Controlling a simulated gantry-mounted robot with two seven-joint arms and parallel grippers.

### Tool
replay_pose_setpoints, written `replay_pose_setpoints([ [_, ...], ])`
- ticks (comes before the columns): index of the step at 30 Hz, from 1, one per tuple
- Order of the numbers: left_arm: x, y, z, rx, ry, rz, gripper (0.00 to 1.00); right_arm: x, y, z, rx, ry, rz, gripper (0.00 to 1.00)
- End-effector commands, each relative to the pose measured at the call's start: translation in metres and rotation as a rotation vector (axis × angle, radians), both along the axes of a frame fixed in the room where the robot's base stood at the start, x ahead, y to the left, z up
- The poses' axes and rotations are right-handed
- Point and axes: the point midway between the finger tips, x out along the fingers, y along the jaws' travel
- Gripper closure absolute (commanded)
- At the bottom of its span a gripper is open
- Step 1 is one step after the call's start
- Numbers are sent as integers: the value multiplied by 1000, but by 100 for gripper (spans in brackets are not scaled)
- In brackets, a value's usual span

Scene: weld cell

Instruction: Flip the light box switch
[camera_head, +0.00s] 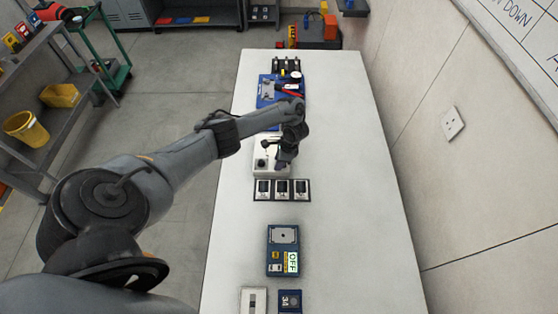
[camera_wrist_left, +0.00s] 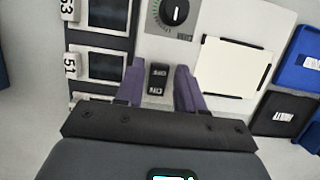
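The light box (camera_head: 260,148) is a pale box on the bench, partly hidden behind my left gripper (camera_head: 282,163). In the left wrist view it shows a round dark knob (camera_wrist_left: 176,12), a white panel (camera_wrist_left: 232,66) and a small black rocker switch (camera_wrist_left: 158,76) with white lettering. My left gripper, also in the left wrist view (camera_wrist_left: 159,76), is open. Its two purple fingers stand on either side of the switch, with gaps visible; how far above the box they are I cannot tell. My right gripper is in neither view.
A row of small dark-screened units (camera_head: 282,190) sits just in front of the light box. A blue device with an OFF label (camera_head: 283,262) is nearer. A blue tray (camera_head: 266,88) of items lies behind. The bench's right side is clear up to the wall.

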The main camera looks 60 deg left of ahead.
Motion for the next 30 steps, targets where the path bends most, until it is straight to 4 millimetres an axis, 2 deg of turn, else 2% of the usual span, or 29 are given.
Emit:
replay_pose_setpoints([
  [2, 0, 0, 0, 0, 0, 0, 51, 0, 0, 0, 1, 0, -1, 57],
  [10, 0, 0, 1, -2, 0, -1, 51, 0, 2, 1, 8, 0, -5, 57],
  [14, 2, -1, 8, -1, -2, 0, 51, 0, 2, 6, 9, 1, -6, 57],
  [30, 21, -12, 85, -1, -1, -1, 51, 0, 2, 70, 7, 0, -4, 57],
])
